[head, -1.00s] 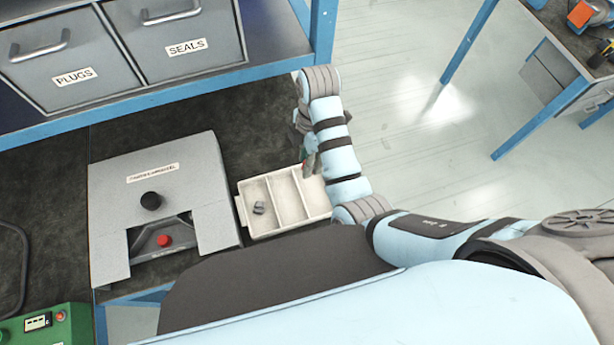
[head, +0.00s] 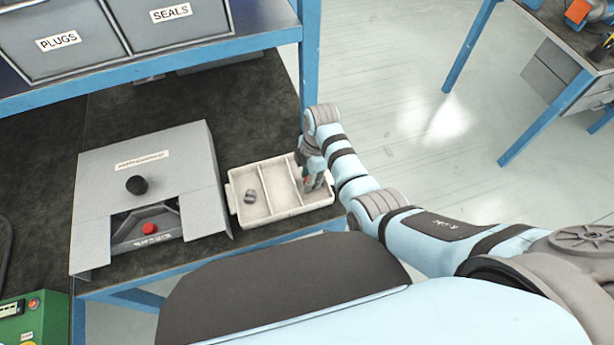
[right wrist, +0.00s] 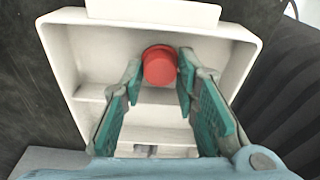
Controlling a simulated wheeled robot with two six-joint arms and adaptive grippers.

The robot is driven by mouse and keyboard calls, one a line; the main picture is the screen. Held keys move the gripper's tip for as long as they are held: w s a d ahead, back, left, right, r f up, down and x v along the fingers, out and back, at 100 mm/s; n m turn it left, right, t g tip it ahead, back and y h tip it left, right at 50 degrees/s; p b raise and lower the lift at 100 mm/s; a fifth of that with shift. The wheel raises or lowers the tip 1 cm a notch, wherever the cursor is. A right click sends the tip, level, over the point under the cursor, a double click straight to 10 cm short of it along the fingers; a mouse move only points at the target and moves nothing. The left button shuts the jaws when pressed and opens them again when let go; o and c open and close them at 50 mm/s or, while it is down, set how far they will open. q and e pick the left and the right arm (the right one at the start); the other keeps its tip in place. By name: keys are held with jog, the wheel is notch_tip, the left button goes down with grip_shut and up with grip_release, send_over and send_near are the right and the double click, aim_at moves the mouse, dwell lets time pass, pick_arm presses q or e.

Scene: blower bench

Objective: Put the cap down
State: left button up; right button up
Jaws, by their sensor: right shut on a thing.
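A red cap (right wrist: 160,66) sits between the fingertips of my right gripper (right wrist: 159,70), which is shut on it. In the head view the right gripper (head: 312,180) is at the right compartment of a white tray (head: 262,222), and the cap is mostly hidden by the fingers. In the right wrist view the cap is over the far compartment of the tray (right wrist: 60,60). I cannot tell whether it touches the tray floor. My left gripper is not in view.
Small grey parts (head: 250,196) lie in the tray's left compartment; the middle one looks empty. Left of the tray stands a grey housing (head: 100,190) with a black knob (head: 137,185) and a red part (head: 150,228). A blue shelf post (head: 311,60) rises behind my right gripper.

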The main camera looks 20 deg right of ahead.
jog(key=shift+d+f, duration=0.25)
jog(key=shift+w+f, duration=0.25)
jog(key=shift+f, duration=0.05)
jog(key=o, duration=0.8)
jog(key=shift+w+a+f, duration=0.1)
jog(key=shift+w+a, duration=0.15)
jog(key=shift+w, duration=0.05)
jog(key=shift+s, duration=0.1)
jog(key=shift+r, duration=0.4)
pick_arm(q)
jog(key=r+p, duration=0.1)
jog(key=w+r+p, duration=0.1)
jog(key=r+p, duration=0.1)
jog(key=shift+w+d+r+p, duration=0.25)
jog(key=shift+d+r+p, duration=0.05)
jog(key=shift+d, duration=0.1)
pick_arm(e)
jog(key=r, duration=0.4)
jog(key=d+r, duration=0.1)
jog(key=r, duration=0.7)
jog(key=shift+w+d, duration=0.2)
jog(key=shift+d, duration=0.05)
jog(key=shift+f, duration=0.1)
